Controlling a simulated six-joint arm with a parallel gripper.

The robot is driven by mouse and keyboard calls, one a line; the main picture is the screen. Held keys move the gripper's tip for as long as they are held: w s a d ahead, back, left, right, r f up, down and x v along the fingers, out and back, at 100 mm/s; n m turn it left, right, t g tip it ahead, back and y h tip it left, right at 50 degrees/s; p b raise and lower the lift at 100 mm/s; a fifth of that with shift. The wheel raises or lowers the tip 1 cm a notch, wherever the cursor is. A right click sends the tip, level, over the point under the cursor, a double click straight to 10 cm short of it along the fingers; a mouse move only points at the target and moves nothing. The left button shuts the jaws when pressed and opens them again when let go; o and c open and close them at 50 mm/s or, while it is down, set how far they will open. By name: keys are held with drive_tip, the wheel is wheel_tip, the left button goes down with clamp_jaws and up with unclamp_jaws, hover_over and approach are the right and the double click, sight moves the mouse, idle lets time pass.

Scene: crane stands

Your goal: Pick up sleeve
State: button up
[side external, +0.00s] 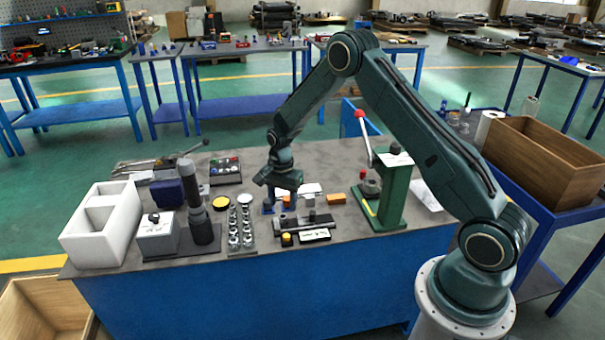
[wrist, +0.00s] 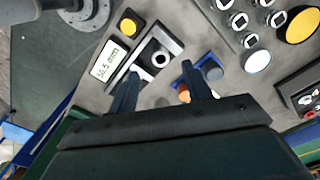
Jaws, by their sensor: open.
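A metal ring with a dark bore (wrist: 160,59), which looks like the sleeve, sits in a dark measuring fixture (wrist: 172,42) in the wrist view. The fixture's display (wrist: 108,60) reads about 55.5 mm. My gripper (wrist: 160,70) is open, its two fingers apart on either side of the ring's near side, with nothing held. In the side view my gripper (side external: 281,208) hangs low over the bench, behind the fixture (side external: 308,222). A small orange-brown part (wrist: 184,93) shows beside the right finger; I cannot tell what it is. The contact of fingers and ring cannot be told.
A green arbor press (side external: 392,195) with a red-knobbed lever stands right of my gripper. An orange block (side external: 335,198) lies nearby. Left are a tray of metal parts (side external: 240,228), a dark column (side external: 200,215) and a white bin (side external: 102,225). The bench's front right corner is clear.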

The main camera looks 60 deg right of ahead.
sight(283, 216)
drive_tip(key=shift+f, duration=2.6)
clamp_jaws()
drive_tip(key=shift+r, duration=0.2)
wheel_tip(283, 216, up, 20)
drive_tip(key=shift+f, duration=0.15)
